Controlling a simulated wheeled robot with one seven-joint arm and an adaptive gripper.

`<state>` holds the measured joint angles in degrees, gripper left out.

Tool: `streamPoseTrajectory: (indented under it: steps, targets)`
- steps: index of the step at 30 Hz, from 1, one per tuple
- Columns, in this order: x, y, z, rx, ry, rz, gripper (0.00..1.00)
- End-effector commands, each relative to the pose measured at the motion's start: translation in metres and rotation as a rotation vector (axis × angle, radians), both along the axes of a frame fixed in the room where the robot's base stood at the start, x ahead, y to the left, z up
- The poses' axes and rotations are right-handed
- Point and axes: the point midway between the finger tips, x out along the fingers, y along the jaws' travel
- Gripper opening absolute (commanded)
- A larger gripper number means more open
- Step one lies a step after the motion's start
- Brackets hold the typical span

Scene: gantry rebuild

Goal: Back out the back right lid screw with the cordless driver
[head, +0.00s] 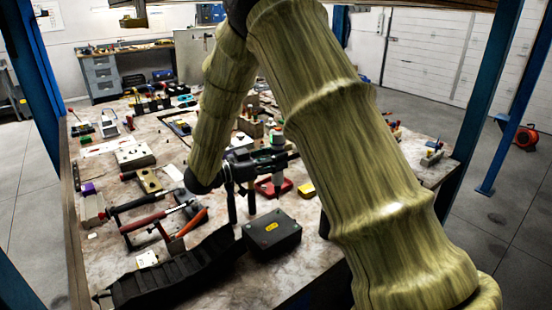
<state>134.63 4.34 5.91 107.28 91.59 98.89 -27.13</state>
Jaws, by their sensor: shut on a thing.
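A black box (286,240) with a flat lid and a yellow label sits near the front middle of the table. My gripper (243,172) is just behind and above the box's left side, shut on a dark tool (262,158) that looks like the cordless driver. Dark upright parts reach down from there to near the box's back left corner; I cannot tell which are fingers and which are tool. Whether the tool touches the box is unclear. My arm hides the area to the right of the box.
A black ribbed strip (180,278) lies left of the box, close to it. A red stand (272,187) and a yellow block (306,189) are behind it. Red-handled tools (155,220) lie on the left. The table (215,294) is bare in front.

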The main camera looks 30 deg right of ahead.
Motion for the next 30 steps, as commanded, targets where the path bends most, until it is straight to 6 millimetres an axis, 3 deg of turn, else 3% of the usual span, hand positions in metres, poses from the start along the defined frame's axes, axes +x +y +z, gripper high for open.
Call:
streamPoseTrajectory:
  steps: [11,30]
  targets:
    - [0.000,0.000,-0.001,-0.001,-0.001,0.000,0.00]
    - [0.000,-0.001,-0.024,-0.001,0.000,0.000,0.00]
